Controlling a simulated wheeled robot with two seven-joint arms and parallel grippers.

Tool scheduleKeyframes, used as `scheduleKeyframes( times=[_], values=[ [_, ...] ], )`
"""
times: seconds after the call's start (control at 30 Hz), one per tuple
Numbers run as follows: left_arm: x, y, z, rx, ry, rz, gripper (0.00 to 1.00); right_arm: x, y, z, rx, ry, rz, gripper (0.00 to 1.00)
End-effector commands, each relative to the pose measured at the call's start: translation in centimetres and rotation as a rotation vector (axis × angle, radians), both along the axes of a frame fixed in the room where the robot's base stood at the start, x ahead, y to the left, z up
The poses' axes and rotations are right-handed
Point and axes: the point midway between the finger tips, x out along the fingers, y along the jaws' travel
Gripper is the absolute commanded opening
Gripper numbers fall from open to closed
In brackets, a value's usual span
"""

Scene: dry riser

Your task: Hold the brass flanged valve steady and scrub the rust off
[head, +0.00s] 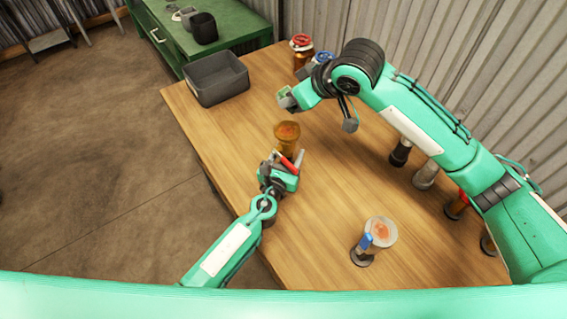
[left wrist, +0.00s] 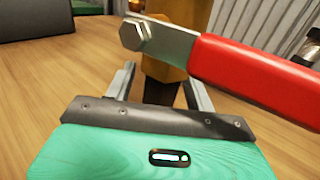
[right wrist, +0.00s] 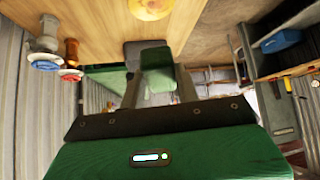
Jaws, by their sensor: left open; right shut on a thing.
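The brass flanged valve (head: 287,146) stands upright on the table, an orange-brown rust patch on its top flange; its red lever also shows in the left wrist view (left wrist: 255,75). My left gripper (head: 285,160) is open at the valve's near side. In the left wrist view the brass body (left wrist: 163,88) stands between its spread fingers, and the lever crosses above them. My right gripper (head: 291,98) is shut on a green scrubbing pad (right wrist: 157,58), held above and beyond the valve, apart from it. The valve's flange (right wrist: 151,8) is cut off in the right wrist view.
A grey bin (head: 216,78) stands at the table's far left corner. A red-handled valve (head: 302,50) and a blue-handled one (head: 323,59) stand at the back. A pale flanged valve (head: 377,232) stands near right. Several fittings line the right edge.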

Motion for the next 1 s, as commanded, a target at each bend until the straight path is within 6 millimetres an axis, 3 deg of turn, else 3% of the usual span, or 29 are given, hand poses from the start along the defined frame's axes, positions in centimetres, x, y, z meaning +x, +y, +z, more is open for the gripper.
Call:
scheduleKeyframes(
  times=[0.37, 0.63, 1.0],
  values=[
    [0.48, -0.13, 0.03, 0.0, 0.0, 0.0, 0.53, 0.0, 0.01, 0.01, 0.0, 0.0, 0.0, 0.14],
    [0.46, -0.12, 0.01, 0.001, 0.0, 0.0, 0.0, 0.0, 0.01, 0.01, 0.0, 0.0, 0.0, 0.14],
    [0.45, -0.12, 0.0, 0.001, 0.0, 0.0, 0.0, 0.53, 0.14, -0.63, -0.03, 0.028, 0.101, 0.14]
  ],
)
